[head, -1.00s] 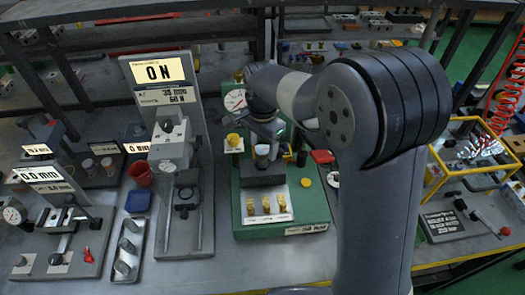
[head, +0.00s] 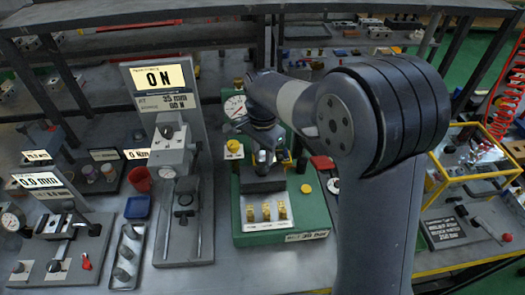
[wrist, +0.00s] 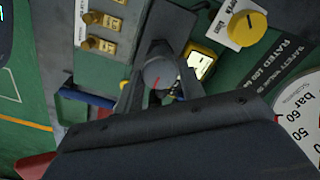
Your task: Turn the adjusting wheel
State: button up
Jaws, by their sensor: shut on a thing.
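The adjusting wheel (wrist: 160,72) is a round grey knob with a red mark, on a dark block of the green test stand (head: 310,215). My gripper (wrist: 160,90) has its two fingers on either side of the wheel and is shut on it. In the head view, my gripper (head: 264,160) points down over the dark block, and it hides most of the wheel there. A white pressure gauge (head: 235,107) stands behind and to the left of my gripper. Its dial (wrist: 302,112) also shows partly in the wrist view.
A yellow knob (head: 234,148) sits left of my gripper, close by. Several brass fittings (head: 266,212) stand on a light plate in front. A yellow frame (head: 465,165) stands right.

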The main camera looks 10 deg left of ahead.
jog(key=n, duration=0.3)
jog(key=shift+n, duration=0.4)
jog(key=n, duration=0.3)
jog(key=shift+n+p, duration=0.3)
jog(key=n, duration=0.3)
jog(key=shift+a+n, duration=0.1)
jog(key=shift+n, duration=0.3)
jog(key=n, duration=0.3)
jog(key=shift+n, duration=0.3)
jog(key=n, duration=0.3)
jog(key=shift+n, duration=0.3)
jog(key=n, duration=0.3)
jog(key=shift+n, duration=0.3)
jog(key=n, duration=0.6)
jog(key=shift+s+p, duration=0.1)
jog(key=shift+p, duration=0.2)
jog(key=shift+n, duration=0.4)
